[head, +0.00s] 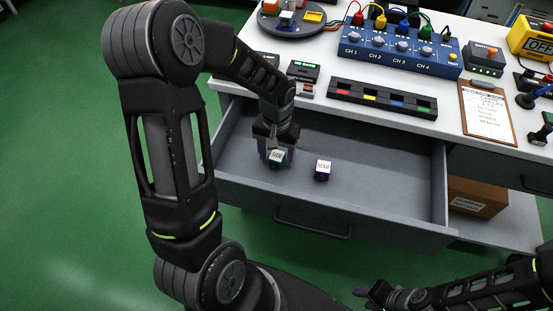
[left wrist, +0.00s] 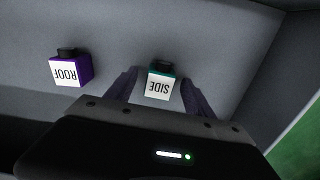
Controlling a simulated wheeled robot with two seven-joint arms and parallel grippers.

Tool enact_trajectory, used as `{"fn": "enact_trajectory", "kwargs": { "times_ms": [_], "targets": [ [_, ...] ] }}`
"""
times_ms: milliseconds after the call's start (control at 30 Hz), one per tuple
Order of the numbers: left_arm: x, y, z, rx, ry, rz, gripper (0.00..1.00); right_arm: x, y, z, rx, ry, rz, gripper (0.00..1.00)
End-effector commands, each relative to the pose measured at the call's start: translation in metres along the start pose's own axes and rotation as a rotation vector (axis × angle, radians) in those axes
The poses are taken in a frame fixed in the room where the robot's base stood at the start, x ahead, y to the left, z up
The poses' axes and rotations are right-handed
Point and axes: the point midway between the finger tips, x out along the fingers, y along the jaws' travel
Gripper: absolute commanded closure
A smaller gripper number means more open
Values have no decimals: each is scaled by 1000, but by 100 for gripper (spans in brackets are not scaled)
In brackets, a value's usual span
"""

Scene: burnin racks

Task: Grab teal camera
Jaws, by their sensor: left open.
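The teal camera (left wrist: 159,86) is a small cube with a white label reading SIDE and a dark lens block on top. It sits in the open grey drawer and also shows in the head view (head: 277,157), partly covered by my gripper. My left gripper (left wrist: 161,82) is open, with one finger on each side of the teal camera. I cannot tell whether the fingers touch it. My right gripper (head: 372,292) is at the bottom of the head view, away from the drawer; its jaws are unclear.
A purple camera (head: 323,170) labelled ROOF stands in the drawer (head: 390,200) beside the teal one; it also shows in the left wrist view (left wrist: 70,70). The drawer walls surround both. On the bench above are a slotted black tray (head: 382,99), a blue channel box (head: 405,47) and a clipboard (head: 487,112).

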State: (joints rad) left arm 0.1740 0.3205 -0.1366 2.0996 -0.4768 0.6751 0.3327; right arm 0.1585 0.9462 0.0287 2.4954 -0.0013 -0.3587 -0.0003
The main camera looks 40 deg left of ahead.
Motion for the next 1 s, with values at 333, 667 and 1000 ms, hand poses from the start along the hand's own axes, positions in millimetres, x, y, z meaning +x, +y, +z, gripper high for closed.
{"fn": "enact_trajectory", "kwargs": {
  "times_ms": [333,667,1000],
  "targets": [
    [6,0,0,0,2,1,38,0,0,0,0,0,0,64],
    [5,0,0,0,1,0,38,0,0,0,0,0,0,64],
    [5,0,0,0,1,0,66,0,0,0,0,0,0,64]
  ]
}}
